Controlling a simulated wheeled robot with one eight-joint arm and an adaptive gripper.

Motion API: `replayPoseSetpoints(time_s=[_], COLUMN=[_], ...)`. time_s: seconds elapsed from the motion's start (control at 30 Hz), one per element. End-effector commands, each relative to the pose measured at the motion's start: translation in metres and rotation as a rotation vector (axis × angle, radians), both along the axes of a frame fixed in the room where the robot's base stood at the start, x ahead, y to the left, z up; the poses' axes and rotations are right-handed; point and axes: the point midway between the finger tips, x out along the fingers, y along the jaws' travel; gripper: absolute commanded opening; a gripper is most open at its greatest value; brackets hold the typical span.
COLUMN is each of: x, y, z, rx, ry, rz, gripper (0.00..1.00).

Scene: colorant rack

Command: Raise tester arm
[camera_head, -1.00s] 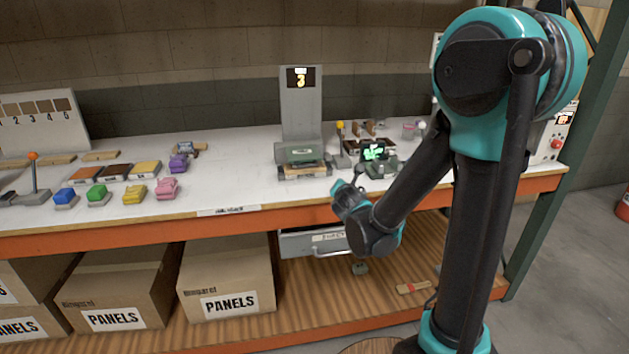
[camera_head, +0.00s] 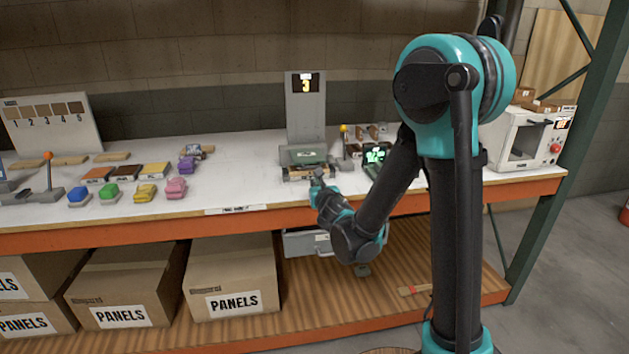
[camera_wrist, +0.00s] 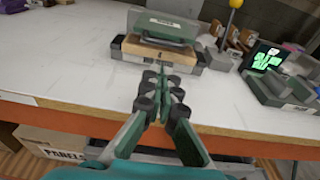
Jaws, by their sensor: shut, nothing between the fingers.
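The tester is a grey station with a tall back panel (camera_head: 305,105) showing a yellow 3. A grey-green block (camera_head: 303,154), which looks like the tester arm, lies low over a wooden piece at its foot. In the wrist view this block (camera_wrist: 163,27) sits above the wooden piece (camera_wrist: 155,52), with a grey base around it. My gripper (camera_head: 317,176) is in front of the tester, near the table's front edge. In the wrist view my gripper's fingers (camera_wrist: 163,75) are together, empty, pointing at the wooden piece. They appear apart from the tester.
A yellow-knobbed lever (camera_wrist: 229,20) stands right of the tester. Several coloured blocks and an orange-knobbed lever (camera_head: 48,170) are at left. The white tabletop (camera_head: 240,175) left of the tester is clear.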

Motion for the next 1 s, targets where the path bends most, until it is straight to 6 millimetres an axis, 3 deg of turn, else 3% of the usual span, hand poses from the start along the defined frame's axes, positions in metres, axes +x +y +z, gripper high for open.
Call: replayPoseSetpoints(time_s=[0.3,0.5,1.0], x=[0.053,0.076,0.084], y=[0.015,0.022,0.024], z=[-0.009,-0.013,-0.014], rx=[0.0,-0.001,0.0], ry=[0.0,0.0,0.0], rz=[-0.002,-0.001,0.0], gripper=[0.0,0.0,0.0])
